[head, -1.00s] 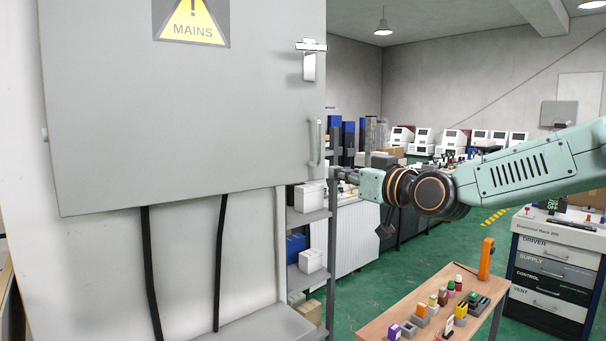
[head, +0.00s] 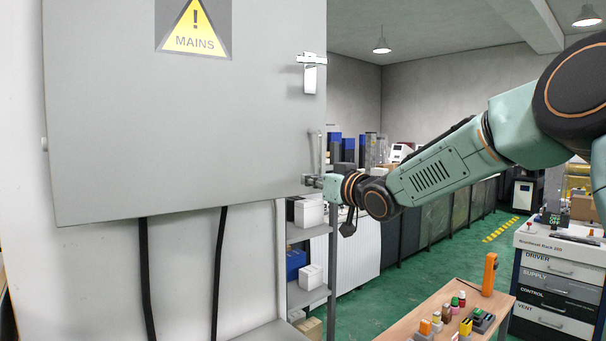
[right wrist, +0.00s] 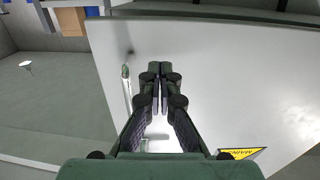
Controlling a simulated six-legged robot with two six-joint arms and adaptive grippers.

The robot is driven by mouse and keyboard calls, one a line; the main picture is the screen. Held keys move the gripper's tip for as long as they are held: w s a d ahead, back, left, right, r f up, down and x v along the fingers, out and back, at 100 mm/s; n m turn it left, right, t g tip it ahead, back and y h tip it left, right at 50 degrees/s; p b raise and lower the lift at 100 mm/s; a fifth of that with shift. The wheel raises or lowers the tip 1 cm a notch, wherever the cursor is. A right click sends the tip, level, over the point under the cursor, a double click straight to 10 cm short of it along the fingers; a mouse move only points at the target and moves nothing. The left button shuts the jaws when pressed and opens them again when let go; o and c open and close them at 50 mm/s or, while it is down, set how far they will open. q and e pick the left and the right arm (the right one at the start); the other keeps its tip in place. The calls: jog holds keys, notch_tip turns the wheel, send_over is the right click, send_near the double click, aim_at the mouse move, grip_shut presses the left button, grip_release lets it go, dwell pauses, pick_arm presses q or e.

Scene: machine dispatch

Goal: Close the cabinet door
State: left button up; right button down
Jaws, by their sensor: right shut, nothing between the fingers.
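The cabinet door (head: 180,120) is a large grey panel filling the left of the head view. It carries a yellow MAINS warning sign (head: 195,28), a latch (head: 312,72) at its upper right and an upright bar handle (head: 316,150) lower down. My right gripper (head: 308,180) is shut and empty at the door's lower right edge, just below the handle. In the right wrist view the closed fingers (right wrist: 160,70) lie over the grey door face, beside the handle (right wrist: 126,85). I cannot tell whether they touch it, or how far the door stands open. My left gripper is out of view.
Two black cables (head: 145,280) hang below the cabinet. A shelf with white boxes (head: 308,212) stands behind my right gripper. A wooden table (head: 410,325) with small coloured parts is at the lower right, beside a drawer unit (head: 555,275). Green floor lies between.

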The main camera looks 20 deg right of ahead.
aim_at(296, 175)
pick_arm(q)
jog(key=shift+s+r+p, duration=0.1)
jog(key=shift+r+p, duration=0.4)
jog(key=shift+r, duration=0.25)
pick_arm(e)
jog(key=shift+w+a+r, duration=0.1)
jog(key=shift+w+a, duration=0.05)
jog(key=shift+w, duration=0.65)
jog(key=shift+w+a, duration=0.1)
jog(key=shift+w, duration=0.65)
